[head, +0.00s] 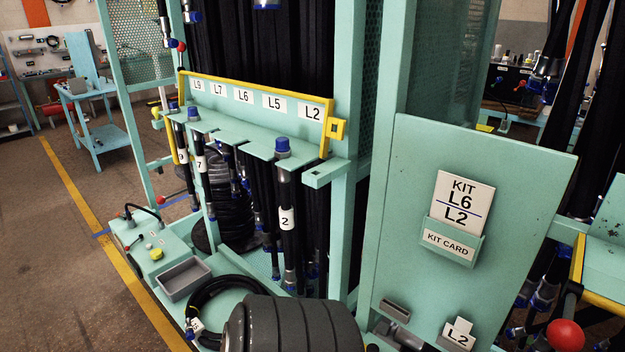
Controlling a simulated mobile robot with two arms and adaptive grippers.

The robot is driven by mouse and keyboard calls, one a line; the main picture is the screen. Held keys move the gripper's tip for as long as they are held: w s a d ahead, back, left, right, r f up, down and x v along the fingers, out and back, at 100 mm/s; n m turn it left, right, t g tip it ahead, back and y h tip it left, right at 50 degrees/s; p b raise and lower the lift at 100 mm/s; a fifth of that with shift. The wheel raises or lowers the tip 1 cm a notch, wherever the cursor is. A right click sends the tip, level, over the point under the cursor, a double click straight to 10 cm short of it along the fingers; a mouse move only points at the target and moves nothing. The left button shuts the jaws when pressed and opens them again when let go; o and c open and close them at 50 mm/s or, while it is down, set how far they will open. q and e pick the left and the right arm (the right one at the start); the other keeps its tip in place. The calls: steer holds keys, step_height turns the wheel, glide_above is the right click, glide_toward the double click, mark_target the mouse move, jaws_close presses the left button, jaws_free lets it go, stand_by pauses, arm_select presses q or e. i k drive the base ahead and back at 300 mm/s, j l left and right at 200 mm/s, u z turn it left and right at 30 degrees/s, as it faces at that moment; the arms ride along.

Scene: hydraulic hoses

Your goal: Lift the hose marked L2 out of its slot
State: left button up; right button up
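The hose marked L2 (286,190) hangs upright in the rightmost slot of the teal rack, under the L2 label (312,111). Its blue cap (283,147) stands above the slotted shelf. A white tag (287,218) on its black body shows a 2; any letter is turned out of sight. Its metal lower end (289,275) hangs free above the base. The slotted shelf (235,134) also holds hoses with blue caps at its left end, under L9 and L7. No blue cap shows at the slots under L6 and L5. Neither gripper is in view.
A yellow rail (325,135) edges the label board. A kit card (462,205) reading L6, L2 is on the teal panel at right. A coiled hose (208,298), a grey bin (184,279) and a large ribbed dark cylinder (290,325) crowd below. Floor is clear at left.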

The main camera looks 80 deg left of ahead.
mark_target(286, 210)
steer(key=k+j+u, duration=0.2)
steer(key=u, duration=0.25)
steer(key=k+j+u, duration=0.15)
steer(key=u, duration=0.3)
steer(key=j+u, duration=0.1)
steer(key=u, duration=1.25)
steer(key=l+z, duration=0.3)
